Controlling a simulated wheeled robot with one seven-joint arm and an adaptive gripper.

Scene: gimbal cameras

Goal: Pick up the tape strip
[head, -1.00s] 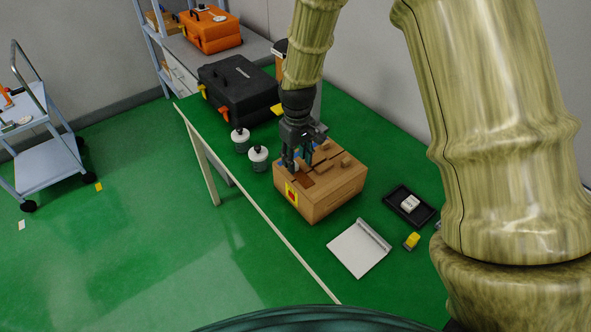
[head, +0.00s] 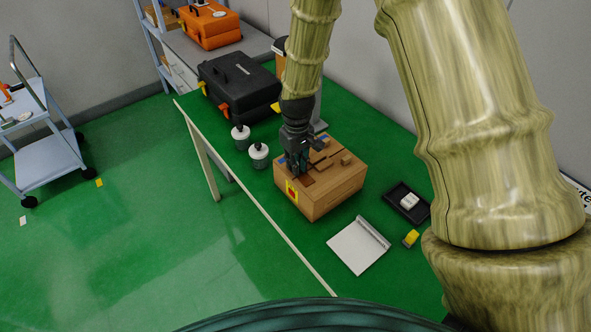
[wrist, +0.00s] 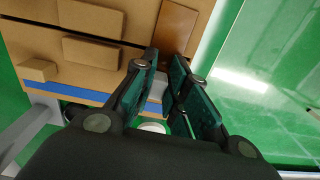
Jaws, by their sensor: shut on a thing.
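A brown tape strip (wrist: 176,27) lies on top of a cardboard box (head: 333,196), near one edge. It also shows in the head view as a darker patch (head: 308,181). My gripper (head: 299,172) is down at the box top with its fingers drawn together. In the wrist view the fingertips (wrist: 164,62) meet at the near end of the tape strip and are shut on it. The fingers hide that end, so the exact grip is not clear. The rest of the strip appears flat on the box.
Tan raised blocks (wrist: 92,53) and a blue band (wrist: 80,95) are on the box. Two white-topped jars (head: 259,155) and a black case (head: 238,88) stand behind left. A clipboard (head: 355,248), black tray (head: 395,190) and yellow item (head: 411,238) lie at right.

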